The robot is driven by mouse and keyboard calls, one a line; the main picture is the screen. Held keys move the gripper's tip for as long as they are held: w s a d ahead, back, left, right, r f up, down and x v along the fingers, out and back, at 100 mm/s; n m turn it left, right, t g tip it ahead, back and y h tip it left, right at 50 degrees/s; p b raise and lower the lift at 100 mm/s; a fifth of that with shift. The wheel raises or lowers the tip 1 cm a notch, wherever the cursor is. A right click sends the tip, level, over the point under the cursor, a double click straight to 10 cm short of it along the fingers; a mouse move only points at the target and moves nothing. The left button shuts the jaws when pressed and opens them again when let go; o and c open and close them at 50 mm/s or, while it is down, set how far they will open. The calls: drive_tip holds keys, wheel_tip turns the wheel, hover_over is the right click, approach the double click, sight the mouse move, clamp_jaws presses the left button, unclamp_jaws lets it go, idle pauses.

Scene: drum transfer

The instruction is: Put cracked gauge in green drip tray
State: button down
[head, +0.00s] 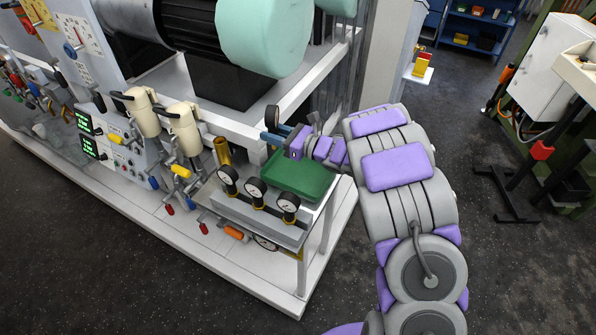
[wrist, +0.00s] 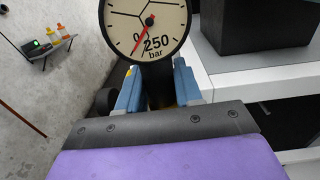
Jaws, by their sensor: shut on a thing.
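My gripper (head: 274,137) is shut on the cracked gauge (wrist: 146,22), which fills the top of the wrist view. Its round cream face has black crack lines, a red needle and the mark 250 bar. The blue fingers (wrist: 158,88) close on its stem below the dial. In the head view the gauge (head: 272,117) is a dark disc seen nearly edge-on, held upright. The green drip tray (head: 302,184) lies at the end of the white bench. The gripper and gauge are above and beyond its far left edge.
Several black-rimmed gauges stand in a row along the rack in front of the tray, including one (head: 257,193) in the middle. A brass cylinder (head: 222,151) stands left of the tray. A white frame beam (head: 240,130) and a large motor (head: 262,35) are behind.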

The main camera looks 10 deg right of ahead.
wheel_tip(320, 180, down, 11)
drive_tip(key=d, duration=0.2)
drive_tip(key=shift+n+g, duration=0.3)
drive_tip(key=shift+g, duration=0.1)
drive_tip(key=w+d, duration=0.1)
drive_tip(key=d, duration=0.3)
drive_tip(key=w+d+f, duration=0.1)
drive_tip(key=d, duration=0.4)
drive_tip(key=w+d+b, duration=0.1)
drive_tip(key=w+d, duration=0.1)
drive_tip(key=d, duration=0.3)
drive_tip(key=shift+w+f, duration=0.1)
drive_tip(key=shift+f, duration=0.25)
drive_tip(key=shift+a+f, duration=0.1)
drive_tip(key=shift+f, duration=0.3)
wheel_tip(320, 180, down, 3)
drive_tip(key=shift+r+b, duration=0.1)
drive_tip(key=shift+b, duration=0.35)
drive_tip(key=shift+d+r, duration=0.1)
drive_tip(key=shift+d, duration=0.1)
drive_tip(key=c, duration=1.1)
unclamp_jaws()
drive_tip(key=o, duration=0.3)
drive_tip(key=shift+a, duration=0.15)
drive_tip(key=shift+o, duration=0.2)
